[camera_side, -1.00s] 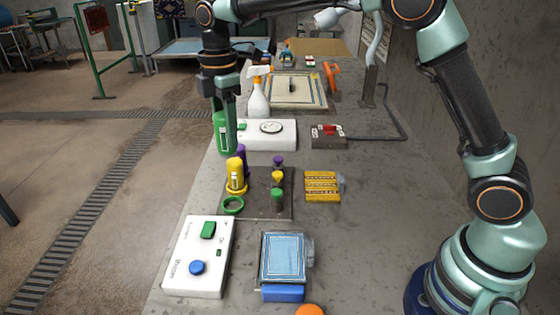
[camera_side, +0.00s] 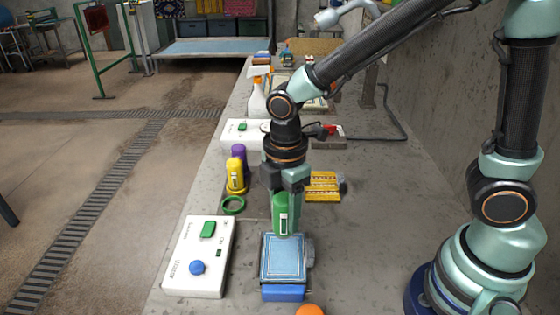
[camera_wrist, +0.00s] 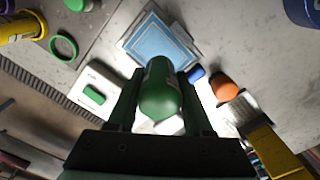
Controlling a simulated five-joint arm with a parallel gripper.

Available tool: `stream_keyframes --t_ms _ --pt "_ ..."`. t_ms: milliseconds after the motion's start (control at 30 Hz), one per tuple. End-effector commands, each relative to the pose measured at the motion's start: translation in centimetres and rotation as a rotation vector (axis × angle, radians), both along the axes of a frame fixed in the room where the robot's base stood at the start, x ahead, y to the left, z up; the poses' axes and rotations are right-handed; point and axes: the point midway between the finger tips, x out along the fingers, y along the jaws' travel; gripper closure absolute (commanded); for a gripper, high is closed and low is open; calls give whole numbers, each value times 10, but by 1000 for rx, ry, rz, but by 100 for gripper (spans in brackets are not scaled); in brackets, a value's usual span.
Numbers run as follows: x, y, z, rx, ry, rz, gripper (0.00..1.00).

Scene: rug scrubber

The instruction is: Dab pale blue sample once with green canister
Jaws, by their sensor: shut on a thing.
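My gripper (camera_side: 283,197) is shut on the green canister (camera_side: 280,217), which hangs upright below it. In the wrist view the green canister (camera_wrist: 160,97) sits between the two fingers. The pale blue sample (camera_side: 283,258) is a bordered square pad at the front of the bench. The canister's lower end is at the pad's back edge in the side view; I cannot tell whether it touches. The wrist view shows the pale blue sample (camera_wrist: 163,45) just beyond the canister.
A white box with green and blue buttons (camera_side: 198,262) stands left of the sample. Yellow (camera_side: 237,174) and purple (camera_side: 240,152) canisters and an empty green ring (camera_side: 233,205) are behind it. A yellow patterned sample (camera_side: 322,186) lies behind right. An orange round thing (camera_side: 309,310) is in front.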

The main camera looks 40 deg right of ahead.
Motion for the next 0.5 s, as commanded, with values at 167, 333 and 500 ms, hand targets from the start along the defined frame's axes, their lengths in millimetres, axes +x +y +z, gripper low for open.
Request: stream_keyframes --t_ms 167,333,500 --pt "-1 0 -13 -2 4 0 98" --pt "-1 -1 -31 -2 4 0 98" --pt "-1 0 -46 -2 3 0 98"
